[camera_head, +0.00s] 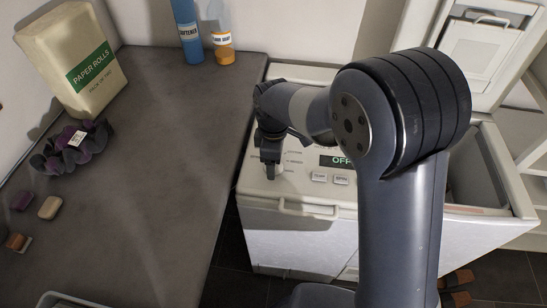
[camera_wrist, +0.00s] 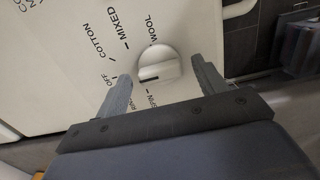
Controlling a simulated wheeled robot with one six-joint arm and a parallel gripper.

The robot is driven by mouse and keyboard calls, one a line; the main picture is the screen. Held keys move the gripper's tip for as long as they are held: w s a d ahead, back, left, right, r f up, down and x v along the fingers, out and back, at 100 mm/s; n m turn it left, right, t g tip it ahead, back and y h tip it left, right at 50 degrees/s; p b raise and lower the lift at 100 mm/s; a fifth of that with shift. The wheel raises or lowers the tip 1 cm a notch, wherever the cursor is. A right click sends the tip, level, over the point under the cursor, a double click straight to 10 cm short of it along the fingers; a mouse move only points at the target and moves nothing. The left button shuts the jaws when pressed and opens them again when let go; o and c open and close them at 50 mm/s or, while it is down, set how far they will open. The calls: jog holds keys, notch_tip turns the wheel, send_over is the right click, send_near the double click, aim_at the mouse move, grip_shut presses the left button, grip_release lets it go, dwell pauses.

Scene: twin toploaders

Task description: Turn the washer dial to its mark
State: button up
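The washer (camera_head: 300,235) is a white toploader with a control panel facing up. In the wrist view its dial (camera_wrist: 158,64) is a round white knob with a dark line on its lower left part. Labels ring it: OFF, COTTON, MIXED, WOOL, SPIN and one partly hidden. Which label the dial points at, and which is its mark, I cannot tell. My gripper (camera_wrist: 161,70) is open, with one finger on each side of the dial. Whether the fingers touch it is unclear. In the head view my gripper (camera_head: 270,168) points down over the panel's left part and mostly hides the dial.
The washer's display (camera_head: 338,161) reads OFF, above two buttons (camera_head: 330,179). A front handle (camera_head: 308,208) juts out below. A dark counter (camera_head: 150,190) at left holds paper rolls (camera_head: 80,60), bottles (camera_head: 187,35) and a scrunched cloth (camera_head: 70,150). The second toploader's lid (camera_head: 480,50) stands open.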

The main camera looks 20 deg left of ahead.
jog(key=shift+r, duration=0.1)
notch_tip(320, 180, up, 11)
jog(key=shift+f+b, duration=0.2)
jog(key=shift+b, duration=0.1)
dwell(0.4)
notch_tip(320, 180, down, 11)
jog(key=shift+r+p, duration=0.1)
jog(key=shift+p, duration=0.2)
jog(key=shift+m, duration=0.3)
dwell(0.4)
